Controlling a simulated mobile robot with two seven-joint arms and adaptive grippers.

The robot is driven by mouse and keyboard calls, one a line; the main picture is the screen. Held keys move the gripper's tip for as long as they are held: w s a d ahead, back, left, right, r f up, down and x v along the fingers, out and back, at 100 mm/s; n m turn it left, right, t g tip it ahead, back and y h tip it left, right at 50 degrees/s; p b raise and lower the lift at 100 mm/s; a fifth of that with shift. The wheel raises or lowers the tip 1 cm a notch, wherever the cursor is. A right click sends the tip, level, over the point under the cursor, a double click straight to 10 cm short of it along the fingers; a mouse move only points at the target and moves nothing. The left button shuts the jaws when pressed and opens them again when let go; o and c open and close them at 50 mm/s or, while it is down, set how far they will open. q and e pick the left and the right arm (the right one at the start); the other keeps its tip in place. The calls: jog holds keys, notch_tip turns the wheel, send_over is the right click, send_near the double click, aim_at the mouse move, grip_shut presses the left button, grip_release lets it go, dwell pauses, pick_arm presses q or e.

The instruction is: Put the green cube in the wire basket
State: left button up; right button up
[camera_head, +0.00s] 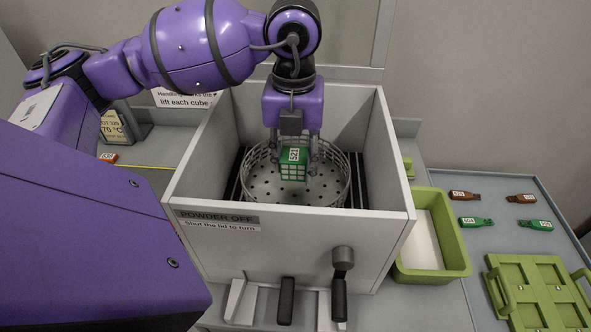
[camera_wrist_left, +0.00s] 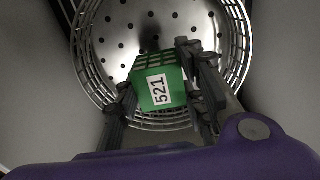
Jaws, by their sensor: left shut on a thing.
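The green cube (camera_head: 293,165) is a lattice block with a white label reading 521. My left gripper (camera_head: 294,150) is shut on it from above, inside the grey box. In the left wrist view the green cube (camera_wrist_left: 158,82) sits between the two fingers of my left gripper (camera_wrist_left: 160,95). The round wire basket (camera_head: 335,190) has a perforated metal floor and lies under the cube. The cube appears within the rim; I cannot tell whether it touches the floor. My right gripper is not in view.
The open grey box (camera_head: 290,245) has high walls around the basket and a handle (camera_head: 342,270) in front. A green tray (camera_head: 455,245) stands to the right, with brown and green tags (camera_head: 476,221) and a green lid-like panel (camera_head: 535,290) beyond it.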

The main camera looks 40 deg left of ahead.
aim_at(295, 172)
pick_arm(q)
jog(key=shift+w+f, duration=0.15)
jog(key=shift+f, duration=1.55)
jog(key=shift+f, duration=0.2)
jog(key=o, duration=1.1)
jog(key=shift+o, duration=0.2)
jog(key=shift+r, duration=0.1)
notch_tip(295, 172, up, 12)
jog(key=shift+r, duration=0.1)
